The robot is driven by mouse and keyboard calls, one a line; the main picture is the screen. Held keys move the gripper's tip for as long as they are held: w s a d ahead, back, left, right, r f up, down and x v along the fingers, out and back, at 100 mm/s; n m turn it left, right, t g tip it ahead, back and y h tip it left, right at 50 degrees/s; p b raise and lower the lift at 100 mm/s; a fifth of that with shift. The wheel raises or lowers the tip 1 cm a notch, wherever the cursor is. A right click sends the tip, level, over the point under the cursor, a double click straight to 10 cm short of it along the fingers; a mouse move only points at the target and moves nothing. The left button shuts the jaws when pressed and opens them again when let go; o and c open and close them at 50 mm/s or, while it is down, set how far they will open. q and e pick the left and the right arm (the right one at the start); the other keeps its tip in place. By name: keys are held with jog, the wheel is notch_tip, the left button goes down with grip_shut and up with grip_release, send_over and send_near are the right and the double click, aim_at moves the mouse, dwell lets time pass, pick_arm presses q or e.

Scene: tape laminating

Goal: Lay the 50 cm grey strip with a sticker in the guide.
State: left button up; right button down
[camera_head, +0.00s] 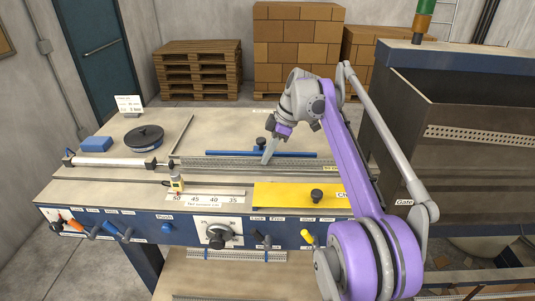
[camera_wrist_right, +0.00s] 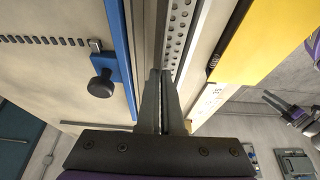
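A long grey perforated strip (camera_head: 225,162) lies along the channel behind the front of the bench in the head view. A small pale label (camera_head: 331,169) shows near its right end; its text is too small to read. The perforated strip also shows in the right wrist view (camera_wrist_right: 179,32), running away beyond the fingers. My right gripper (camera_head: 266,159) points down at this channel. Its fingers (camera_wrist_right: 160,73) are close together in the wrist view. Whether anything thin is between them is hidden.
A blue bar (camera_head: 290,154) with a black knob stands behind the channel. A yellow plate (camera_head: 280,195) with a knob lies in front. A dark machine (camera_head: 450,125) stands at right.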

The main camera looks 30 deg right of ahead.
pick_arm(q)
jog(key=shift+r, duration=0.1)
pick_arm(e)
jog(key=shift+f, duration=0.4)
dwell(0.5)
pick_arm(q)
jog(key=shift+w+r, duration=0.1)
jog(key=shift+r, duration=0.05)
dwell(0.3)
pick_arm(e)
jog(key=c, duration=1.5)
grip_release()
jog(key=shift+c, duration=0.2)
jog(key=o, duration=0.5)
jog(key=shift+s, duration=0.1)
jog(key=shift+o, duration=0.2)
jog(key=shift+w+r+p, duration=0.2)
jog(key=shift+r+p, duration=1.1)
jog(key=shift+r, duration=1.3)
pick_arm(q)
jog(key=shift+w+r+t, duration=0.15)
jog(key=shift+w+r, duration=0.3)
jog(key=shift+r, duration=0.35)
jog(key=shift+w+r+t, duration=0.15)
jog(key=shift+w+r, duration=0.3)
jog(key=shift+r, duration=0.35)
pick_arm(e)
jog(key=shift+s+r, duration=0.2)
jog(key=shift+r, duration=0.15)
